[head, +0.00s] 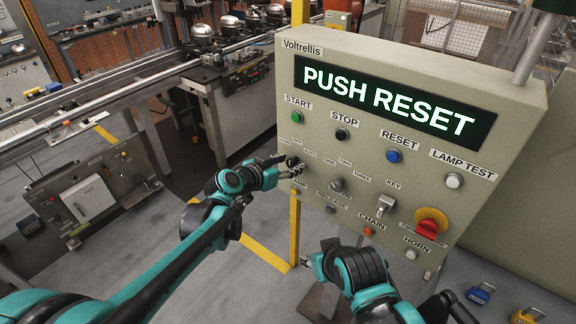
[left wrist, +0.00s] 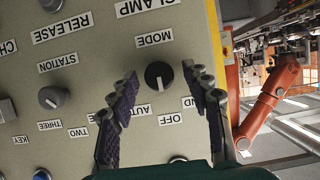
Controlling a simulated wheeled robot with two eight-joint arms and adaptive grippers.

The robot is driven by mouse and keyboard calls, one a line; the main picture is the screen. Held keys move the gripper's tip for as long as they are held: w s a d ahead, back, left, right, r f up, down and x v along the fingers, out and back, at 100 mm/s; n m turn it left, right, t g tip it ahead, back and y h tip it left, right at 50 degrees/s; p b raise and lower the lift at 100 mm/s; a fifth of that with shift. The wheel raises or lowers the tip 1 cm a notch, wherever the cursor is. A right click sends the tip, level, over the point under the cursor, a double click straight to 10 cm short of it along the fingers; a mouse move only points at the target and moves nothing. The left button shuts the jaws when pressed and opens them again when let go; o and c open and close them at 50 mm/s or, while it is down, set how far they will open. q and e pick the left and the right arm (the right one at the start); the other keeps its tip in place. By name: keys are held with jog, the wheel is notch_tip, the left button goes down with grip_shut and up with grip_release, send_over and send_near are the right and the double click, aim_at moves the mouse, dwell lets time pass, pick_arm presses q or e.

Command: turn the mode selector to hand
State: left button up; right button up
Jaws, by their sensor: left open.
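The mode selector is a round black knob (left wrist: 158,75) on the cream control panel (head: 390,65); a pale mark on it appears to face the OFF label (left wrist: 171,118). The AUTO label (left wrist: 141,110) and the partly covered HAND label (left wrist: 190,102) sit on either side. The wrist view is upside down. My left gripper (head: 295,168) is at the panel's left edge, open; in the left wrist view its fingers (left wrist: 165,90) stand on both sides of the knob, with gaps. My right gripper (head: 306,262) is low in front of the panel, its opening unclear.
The display (head: 392,95) reads PUSH RESET. Near the selector are the station knob (head: 337,185), key switch (head: 385,206) and red rotary switch (head: 431,225). A yellow post (head: 295,230) stands by the panel's left edge. Blue (head: 480,293) and yellow (head: 527,316) padlocks lie at lower right.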

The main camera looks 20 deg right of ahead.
pick_arm(q)
grip_shut()
jog(key=n+g, duration=0.1)
jog(key=n+h, duration=0.1)
jog(key=n, duration=0.1)
jog(key=shift+w+a+g+p, duration=0.2)
jog(key=shift+g+p, duration=0.1)
jog(key=shift+g, duration=0.1)
jog(key=n+g+h, duration=0.1)
jog(key=n+h, duration=0.1)
jog(key=shift+f+n, duration=0.15)
jog(key=shift+n, duration=0.25)
dwell(0.5)
